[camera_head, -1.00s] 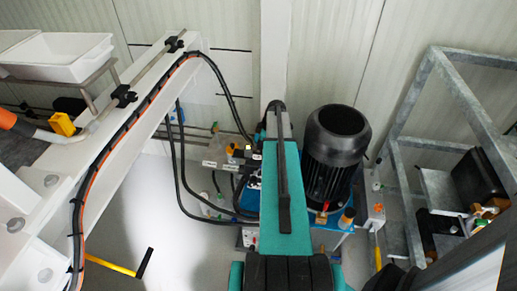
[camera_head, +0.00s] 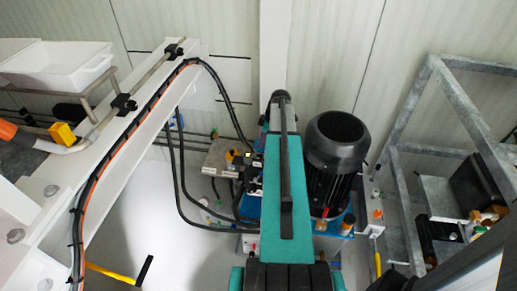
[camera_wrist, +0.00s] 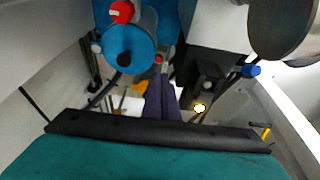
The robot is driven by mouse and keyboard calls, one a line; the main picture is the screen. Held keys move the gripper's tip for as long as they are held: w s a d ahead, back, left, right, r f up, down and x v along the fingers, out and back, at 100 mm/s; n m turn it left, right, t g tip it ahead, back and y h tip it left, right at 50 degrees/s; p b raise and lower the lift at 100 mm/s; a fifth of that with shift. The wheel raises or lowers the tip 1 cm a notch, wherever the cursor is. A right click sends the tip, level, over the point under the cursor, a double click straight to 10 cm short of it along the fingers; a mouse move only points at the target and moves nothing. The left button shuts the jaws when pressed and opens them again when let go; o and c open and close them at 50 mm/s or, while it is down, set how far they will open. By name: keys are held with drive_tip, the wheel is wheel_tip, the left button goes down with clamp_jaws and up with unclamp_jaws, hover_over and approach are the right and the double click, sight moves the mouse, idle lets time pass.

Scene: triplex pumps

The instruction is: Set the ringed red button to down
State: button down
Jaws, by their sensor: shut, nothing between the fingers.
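My gripper (camera_wrist: 161,97) shows in the wrist view as two dark fingers pressed together, shut with nothing between them. In the head view my own arm hides it. I cannot tell for certain which part is the ringed red button. Any up or down setting is too small to tell.
A black motor (camera_head: 335,150) stands right of my arm. A grey box (camera_head: 220,158) with labels and black hoses (camera_head: 181,190) lie left of it. A metal frame (camera_head: 465,110) bounds the right. A white beam (camera_head: 120,140) crosses the left. Pale floor (camera_head: 150,220) between is open.

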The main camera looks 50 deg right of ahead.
drive_tip(key=v, duration=0.5)
drive_tip(key=shift+r, duration=0.3)
idle(0.4)
